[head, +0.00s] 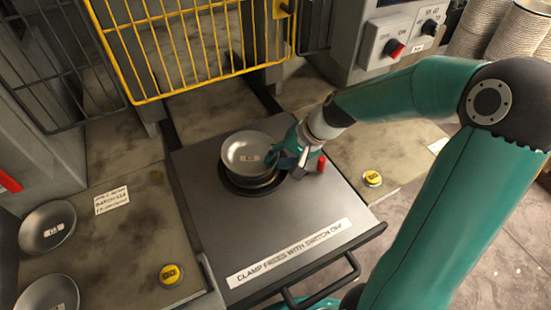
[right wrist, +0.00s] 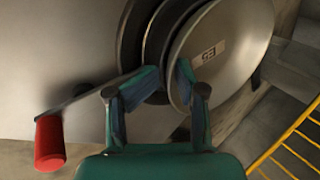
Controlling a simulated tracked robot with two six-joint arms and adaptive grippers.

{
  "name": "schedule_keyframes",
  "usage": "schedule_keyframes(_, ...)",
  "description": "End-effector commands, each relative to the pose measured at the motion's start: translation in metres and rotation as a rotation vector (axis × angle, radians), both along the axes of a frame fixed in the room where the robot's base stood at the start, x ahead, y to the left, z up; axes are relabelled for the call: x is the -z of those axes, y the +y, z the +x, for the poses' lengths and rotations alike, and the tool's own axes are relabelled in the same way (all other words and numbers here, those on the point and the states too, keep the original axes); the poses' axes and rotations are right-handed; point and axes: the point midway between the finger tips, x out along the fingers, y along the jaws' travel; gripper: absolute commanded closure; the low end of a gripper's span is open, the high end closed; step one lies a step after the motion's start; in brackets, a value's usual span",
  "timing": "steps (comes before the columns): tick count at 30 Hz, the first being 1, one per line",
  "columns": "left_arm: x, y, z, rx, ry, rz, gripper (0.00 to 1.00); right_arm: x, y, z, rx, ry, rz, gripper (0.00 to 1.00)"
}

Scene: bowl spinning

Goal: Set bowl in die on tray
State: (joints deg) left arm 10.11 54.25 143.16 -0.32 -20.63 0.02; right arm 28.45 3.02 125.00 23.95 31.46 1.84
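A metal bowl (head: 247,152) with a small label inside is at the black round die (head: 240,188) on the grey tray (head: 300,212). My right gripper (head: 277,157) is at the bowl's right rim. In the right wrist view the bowl (right wrist: 232,40) is at the upper right, and the fingers of my right gripper (right wrist: 170,72) come together on either side of its wall, one inside and one outside. Dark die rings (right wrist: 128,45) show behind the bowl. I cannot tell whether the bowl rests fully in the die. My left gripper is out of view.
Two other labelled bowls (head: 47,227) (head: 48,294) stand on the left bench. A red handle (head: 321,163) is right of my gripper. A yellow barred guard (head: 190,45) stands behind the tray. Yellow buttons (head: 171,274) (head: 372,178) flank it; switches (head: 394,48) are at the back right.

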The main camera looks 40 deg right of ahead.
Motion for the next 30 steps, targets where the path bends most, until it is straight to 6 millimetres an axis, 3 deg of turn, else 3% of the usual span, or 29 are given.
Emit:
schedule_keyframes(14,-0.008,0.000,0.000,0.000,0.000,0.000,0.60,-0.007,0.004,-0.001,-0.007,0.004,0.006,0.69)
schedule_keyframes(18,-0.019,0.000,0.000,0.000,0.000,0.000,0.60,-0.020,0.002,-0.001,-0.006,0.000,0.005,0.69)
schedule_keyframes(30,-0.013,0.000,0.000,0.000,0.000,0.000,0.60,-0.089,-0.026,-0.037,-0.001,-0.006,0.001,0.69)
